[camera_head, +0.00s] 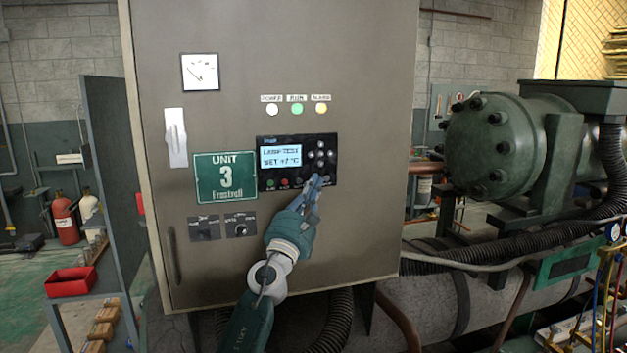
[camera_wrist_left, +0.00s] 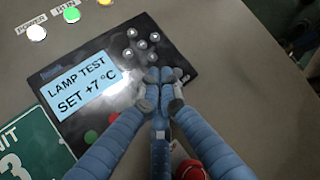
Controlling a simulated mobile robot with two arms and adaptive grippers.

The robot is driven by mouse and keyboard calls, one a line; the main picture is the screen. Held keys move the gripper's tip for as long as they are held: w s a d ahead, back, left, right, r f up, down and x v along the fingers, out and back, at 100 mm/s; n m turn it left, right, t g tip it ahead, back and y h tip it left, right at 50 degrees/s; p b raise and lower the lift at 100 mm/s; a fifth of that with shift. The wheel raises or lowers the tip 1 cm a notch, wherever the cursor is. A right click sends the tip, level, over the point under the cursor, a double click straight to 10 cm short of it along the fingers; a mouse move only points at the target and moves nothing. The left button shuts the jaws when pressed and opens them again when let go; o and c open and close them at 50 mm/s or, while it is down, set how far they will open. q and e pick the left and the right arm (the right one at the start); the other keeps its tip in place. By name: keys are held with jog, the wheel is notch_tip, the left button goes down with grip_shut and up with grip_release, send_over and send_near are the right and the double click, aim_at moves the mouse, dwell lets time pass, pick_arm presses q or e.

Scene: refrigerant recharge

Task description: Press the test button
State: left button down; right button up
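The black control panel (camera_head: 329,150) is on the front of a grey cabinet and also shows in the wrist view (camera_wrist_left: 175,58). Its lit display (camera_head: 281,156) reads "LAMP TEST" and "SET +7 °C" in the wrist view (camera_wrist_left: 82,84). A cluster of round grey buttons (camera_wrist_left: 141,44) sits right of the display. Green and red buttons (camera_head: 284,182) lie below it. My left gripper (camera_head: 318,181) has its fingertips together, with nothing seen between them, at the panel's lower right. They cover that part of the panel; no test button label is readable, and contact is unclear. My right gripper is out of view.
Above the panel are white, green and amber lamps (camera_head: 297,109). A green "UNIT 3" sign (camera_head: 225,177) is at its left, with two knobs (camera_head: 240,229) below. A green compressor (camera_head: 500,148) with hoses stands at the right. The cabinet front around the panel is flat.

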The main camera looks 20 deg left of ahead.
pick_arm(q)
jog(key=shift+s+d, duration=0.25)
jog(key=shift+s, duration=0.25)
jog(key=shift+p, duration=0.35)
jog(key=s+d+p, duration=0.1)
jog(key=s, duration=0.1)
jog(key=s+d+p, duration=0.2)
jog(key=shift+p, duration=0.3)
jog(key=shift+a, duration=0.1)
